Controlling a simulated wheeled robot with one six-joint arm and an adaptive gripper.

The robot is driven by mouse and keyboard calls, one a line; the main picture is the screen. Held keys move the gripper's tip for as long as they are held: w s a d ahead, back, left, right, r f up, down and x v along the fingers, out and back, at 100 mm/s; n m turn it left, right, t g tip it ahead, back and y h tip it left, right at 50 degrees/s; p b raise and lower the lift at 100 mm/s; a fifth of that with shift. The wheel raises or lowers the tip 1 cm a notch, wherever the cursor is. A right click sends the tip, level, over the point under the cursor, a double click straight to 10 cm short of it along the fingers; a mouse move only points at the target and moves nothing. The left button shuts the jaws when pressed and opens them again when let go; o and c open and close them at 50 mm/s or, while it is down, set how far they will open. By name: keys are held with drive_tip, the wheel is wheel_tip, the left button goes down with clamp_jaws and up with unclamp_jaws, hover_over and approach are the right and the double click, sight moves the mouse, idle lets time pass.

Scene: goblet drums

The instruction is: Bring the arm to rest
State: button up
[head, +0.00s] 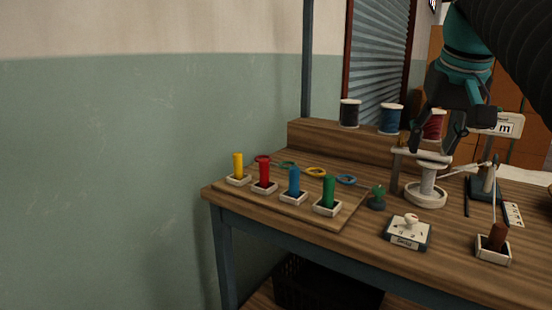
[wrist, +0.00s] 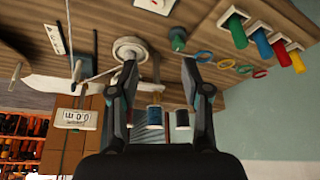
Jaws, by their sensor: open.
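My gripper (head: 433,138) hangs from the arm at the upper right in the head view, above the back part of the wooden bench (head: 270,212). In the wrist view its two fingers (wrist: 160,72) stand apart with nothing held between them. In the head view the fingers overlap a white round stand (head: 425,192) and a red spool (head: 433,126) behind; I cannot tell how near they are. The upper arm is cut off by the frame edge.
Yellow (head: 238,164), red (head: 264,175), blue (head: 294,181) and green (head: 329,190) cylinders stand in white holders at the left. Colored rings lie behind them. Spools line the back shelf (head: 330,138).

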drive_tip(key=s+a+f, duration=0.3)
drive_tip(key=s+f, duration=0.1)
drive_tip(key=f, duration=0.6)
drive_tip(key=s+a+f+n, duration=0.1)
drive_tip(key=s+a+f, duration=0.2)
drive_tip(key=f, duration=0.7)
drive_tip(key=s+a+f+n, duration=0.1)
drive_tip(key=s+a+f, duration=0.2)
drive_tip(key=s+f, duration=0.4)
wheel_tip(320, 180, down, 3)
drive_tip(key=shift+a+f+t+y, duration=0.1)
drive_tip(key=shift+a+t+y, duration=0.2)
drive_tip(key=shift+t+y, duration=0.1)
drive_tip(key=shift+s+a, duration=0.1)
drive_tip(key=shift+c, duration=0.3)
